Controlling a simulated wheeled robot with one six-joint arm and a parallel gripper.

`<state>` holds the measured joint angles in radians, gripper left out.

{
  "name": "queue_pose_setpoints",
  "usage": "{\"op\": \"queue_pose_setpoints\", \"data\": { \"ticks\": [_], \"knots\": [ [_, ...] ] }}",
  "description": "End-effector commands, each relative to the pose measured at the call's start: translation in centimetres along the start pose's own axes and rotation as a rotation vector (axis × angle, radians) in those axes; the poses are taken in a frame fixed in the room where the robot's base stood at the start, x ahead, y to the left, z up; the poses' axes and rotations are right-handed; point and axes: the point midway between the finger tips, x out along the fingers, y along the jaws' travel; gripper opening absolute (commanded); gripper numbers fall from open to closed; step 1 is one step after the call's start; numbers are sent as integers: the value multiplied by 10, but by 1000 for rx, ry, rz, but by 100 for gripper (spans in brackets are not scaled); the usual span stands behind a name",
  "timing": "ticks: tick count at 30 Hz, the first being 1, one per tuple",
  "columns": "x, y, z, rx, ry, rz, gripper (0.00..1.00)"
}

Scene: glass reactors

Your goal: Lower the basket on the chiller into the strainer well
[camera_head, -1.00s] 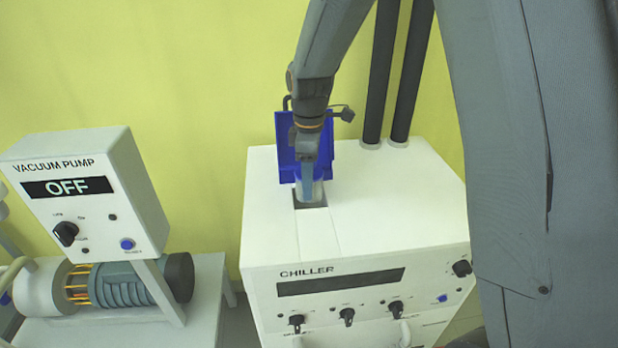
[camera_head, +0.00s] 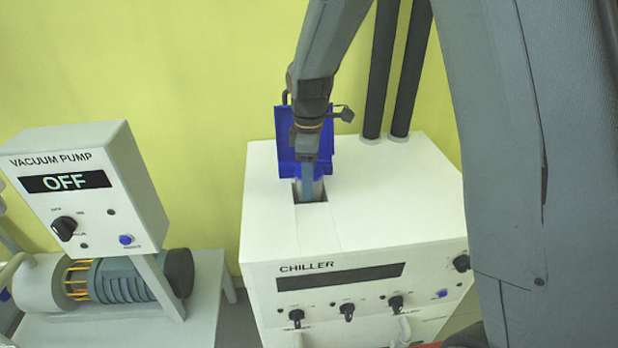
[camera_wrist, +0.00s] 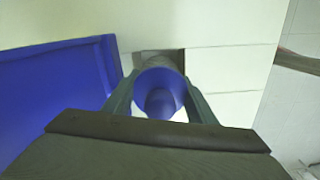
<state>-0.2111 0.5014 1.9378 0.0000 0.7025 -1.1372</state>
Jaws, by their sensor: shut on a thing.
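The white chiller (camera_head: 390,215) stands at centre right in the head view. The strainer well (camera_head: 323,193) is a dark square opening in its top, with a blue lid (camera_head: 291,132) standing up behind it. My gripper (camera_head: 307,190) points down at the opening. In the wrist view its fingers (camera_wrist: 160,100) are shut on the basket, one on each side. The basket (camera_wrist: 150,80) is a round cup, blue inside with a greyish wall, and its lower part is at or within the well opening. The gripper hides part of the basket; its exact depth cannot be told.
The raised lid (camera_wrist: 60,90) is close beside my gripper on the left in the wrist view. Two dark pipes (camera_head: 383,70) rise from the chiller's back. A vacuum pump (camera_head: 85,195) reading OFF stands at the left. The chiller's top right is clear.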

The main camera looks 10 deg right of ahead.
Motion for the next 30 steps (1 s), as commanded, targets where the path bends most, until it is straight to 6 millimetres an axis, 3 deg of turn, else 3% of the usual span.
{"op": "queue_pose_setpoints", "data": {
  "ticks": [30],
  "knots": [
    [35, -1, 1, 0, -3, -7, 23]
  ]
}}
